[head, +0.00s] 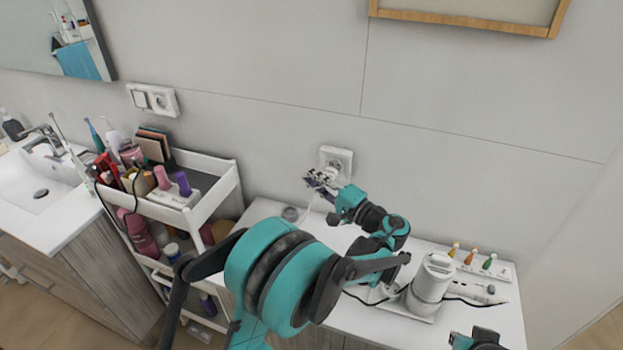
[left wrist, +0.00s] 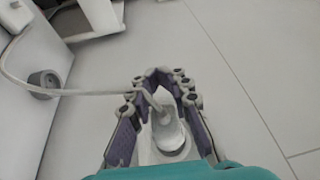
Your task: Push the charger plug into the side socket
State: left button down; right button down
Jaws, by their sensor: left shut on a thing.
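My left gripper (head: 322,182) is shut on the white charger plug (left wrist: 170,133), which sits between its purple-padded fingers in the left wrist view. A pale cable (left wrist: 85,92) runs off to the left from the plug. In the head view the gripper is at the wall, just below and left of the white side socket (head: 341,157), and overlaps its lower left part. I cannot tell whether the plug's pins touch or enter the socket. My right gripper's fingers are not visible.
The white tabletop (head: 262,212) below carries a small round grey item (head: 290,214), a white appliance (head: 431,284) with a dark cord, and several small coloured heads on a stand. A crowded white cart (head: 213,208) stands left. Another wall socket (head: 160,101) is above it.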

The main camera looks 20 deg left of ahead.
pick_arm(q)
jog(key=shift+w, duration=1.8)
dwell(0.4)
jog(key=c, duration=1.3)
grip_release()
jog(key=shift+d, duration=0.1)
jog(key=v, duration=0.7)
jog(key=shift+s+d, duration=0.2)
jog(key=shift+d, duration=0.15)
jog(key=shift+r, duration=0.1)
